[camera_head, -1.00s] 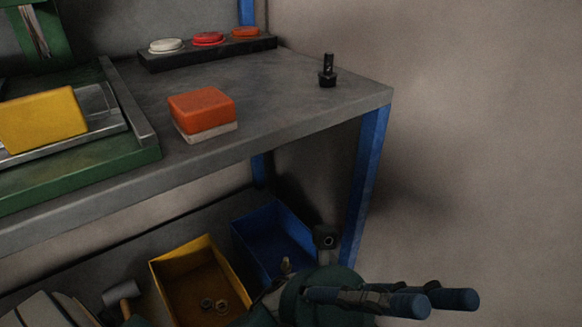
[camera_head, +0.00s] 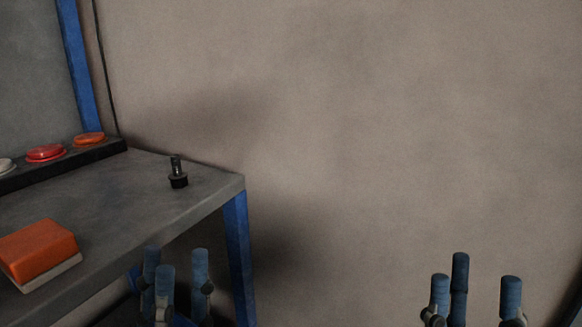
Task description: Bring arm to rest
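My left gripper (camera_head: 177,260) is at the bottom left of the head view, in front of the workbench (camera_head: 118,195) and near its blue leg in the picture. Its blue fingers point up and stand apart, with nothing seen between them. My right gripper (camera_head: 481,270) is at the bottom right, in front of the bare wall. Its blue fingers also point up, apart and empty. The lower parts of both arms are out of frame.
An orange-and-white block (camera_head: 38,252) and a small black knob-like piece (camera_head: 178,175) stand on the workbench. A black strip with red (camera_head: 46,153) and orange (camera_head: 88,139) buttons lies at its back. A blue leg (camera_head: 239,258) supports the right corner. The wall area right of it looks clear.

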